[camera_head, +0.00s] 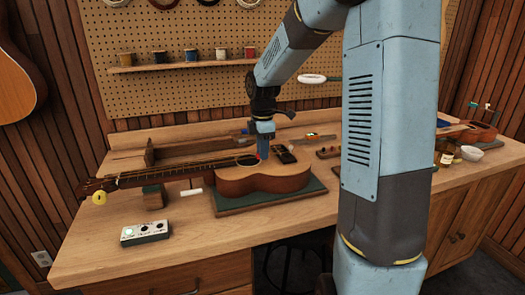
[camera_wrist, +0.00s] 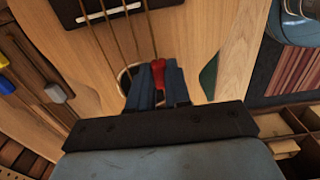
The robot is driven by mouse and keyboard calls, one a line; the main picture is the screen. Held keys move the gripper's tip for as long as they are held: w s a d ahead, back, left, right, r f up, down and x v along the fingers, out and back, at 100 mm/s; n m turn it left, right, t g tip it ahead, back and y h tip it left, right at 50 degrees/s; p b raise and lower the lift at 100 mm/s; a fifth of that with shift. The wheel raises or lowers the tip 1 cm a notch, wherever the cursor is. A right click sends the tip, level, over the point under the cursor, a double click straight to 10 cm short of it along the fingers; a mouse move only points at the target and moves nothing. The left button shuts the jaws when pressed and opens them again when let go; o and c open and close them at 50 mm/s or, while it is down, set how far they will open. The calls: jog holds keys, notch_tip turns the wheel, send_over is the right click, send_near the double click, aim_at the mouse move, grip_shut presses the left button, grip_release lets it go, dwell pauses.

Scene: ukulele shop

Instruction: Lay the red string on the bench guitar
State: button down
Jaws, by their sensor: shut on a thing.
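The bench guitar (camera_head: 258,178) lies face up on a green mat (camera_head: 290,202) on the workbench, its neck pointing left. In the wrist view its top (camera_wrist: 195,40), strings and dark bridge (camera_wrist: 100,10) show close up. My gripper (camera_head: 262,155) points down over the guitar's top near the soundhole. In the wrist view my gripper (camera_wrist: 160,85) is shut on the red string (camera_wrist: 157,70), a small red piece between the fingers. A speck of red also shows at the fingertips in the head view. I cannot tell whether the red string touches the guitar.
A neck rest (camera_head: 153,196) supports the guitar's neck. A small white box with knobs (camera_head: 145,233) sits at the bench front left. Spools (camera_head: 190,55) stand on a wall shelf. The bench front is mostly clear.

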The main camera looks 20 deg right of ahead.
jog(key=c, duration=1)
grip_release()
jog(key=shift+o, duration=0.5)
jog(key=shift+o, duration=0.9)
jog(key=shift+r, duration=0.15)
jog(key=shift+r, duration=3.4)
